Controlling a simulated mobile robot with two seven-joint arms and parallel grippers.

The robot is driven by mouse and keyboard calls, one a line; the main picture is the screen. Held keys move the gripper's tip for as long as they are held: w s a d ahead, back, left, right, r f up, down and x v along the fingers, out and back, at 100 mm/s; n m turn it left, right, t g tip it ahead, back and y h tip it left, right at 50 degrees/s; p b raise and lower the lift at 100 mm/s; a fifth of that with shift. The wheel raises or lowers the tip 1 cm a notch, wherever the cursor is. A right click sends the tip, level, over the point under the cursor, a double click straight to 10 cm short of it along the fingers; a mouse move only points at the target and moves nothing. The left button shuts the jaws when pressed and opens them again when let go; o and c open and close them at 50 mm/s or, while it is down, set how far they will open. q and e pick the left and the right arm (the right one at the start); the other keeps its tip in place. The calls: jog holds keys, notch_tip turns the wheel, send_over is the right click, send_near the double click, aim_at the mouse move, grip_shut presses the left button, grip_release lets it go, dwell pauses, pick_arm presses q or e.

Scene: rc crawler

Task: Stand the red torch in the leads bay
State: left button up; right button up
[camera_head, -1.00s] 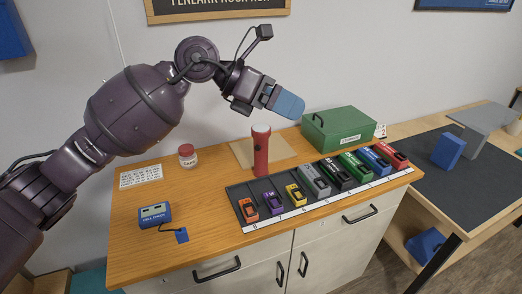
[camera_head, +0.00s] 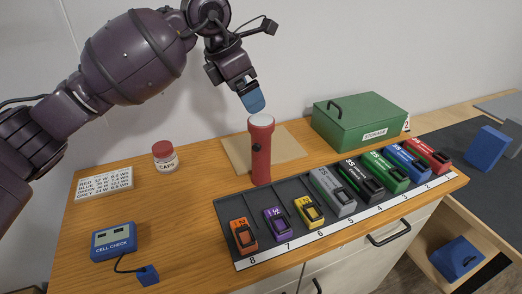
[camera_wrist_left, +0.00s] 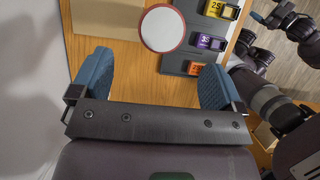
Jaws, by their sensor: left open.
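The red torch (camera_head: 261,160) stands upright on the wooden counter, pale lens end up, just behind the numbered rack. In the left wrist view its round lens end (camera_wrist_left: 163,28) lies ahead of the fingers. My left gripper (camera_head: 254,102) is close above the torch and points down; its blue fingers also show spread apart and empty in the wrist view (camera_wrist_left: 152,75). Dark parts of my other arm show at the right of that view, with what looks like its gripper (camera_wrist_left: 268,18), too small to judge. I can read no label naming a leads bay.
The dark rack (camera_head: 297,235) holds several coloured packs in numbered places. A green storage box (camera_head: 358,120) stands behind it on the right. A caps jar (camera_head: 165,157), a label card (camera_head: 104,182) and a blue cell checker (camera_head: 113,242) are on the left. A tan board (camera_head: 237,150) lies behind the torch.

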aim_at(261, 120)
pick_arm(q)
jog(key=shift+s+d+f, duration=0.15)
jog(key=shift+d+f, duration=0.15)
jog(key=shift+f, duration=0.15)
jog(key=b+x, duration=0.1)
jog(key=x, duration=0.8)
jog(key=shift+w+d+f, duration=0.1)
jog(key=shift+w+f, duration=0.1)
jog(key=shift+w, duration=0.05)
jog(key=shift+r, duration=0.1)
jog(key=c, duration=1.4)
jog(key=shift+o, duration=0.2)
jog(key=shift+r, duration=0.1)
